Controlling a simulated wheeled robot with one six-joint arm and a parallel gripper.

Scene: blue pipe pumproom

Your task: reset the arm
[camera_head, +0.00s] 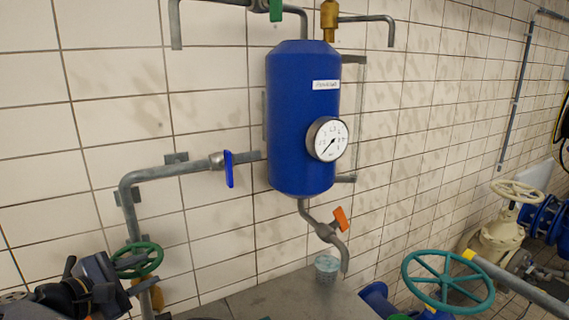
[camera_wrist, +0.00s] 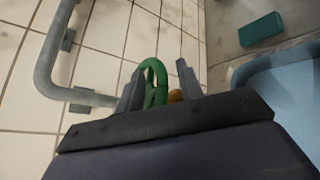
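My gripper (camera_head: 106,275) is at the lower left of the head view, beside a green handwheel (camera_head: 140,262) on the pipe by the wall. In the wrist view my gripper (camera_wrist: 160,68) has its two grey fingers apart. The green handwheel (camera_wrist: 153,80) shows in the gap between them, nearer the left finger. I cannot tell whether a finger touches it. An orange-brown part (camera_wrist: 176,96) shows beside the wheel, partly hidden by the gripper body.
A blue tank (camera_head: 297,120) with a round gauge (camera_head: 327,139) hangs on the tiled wall. A grey pipe (camera_head: 165,174) with a blue lever (camera_head: 229,169) runs left of it. An orange-handled valve (camera_head: 340,219) and cup (camera_head: 327,267) are below. A teal handwheel (camera_head: 447,281) stands right.

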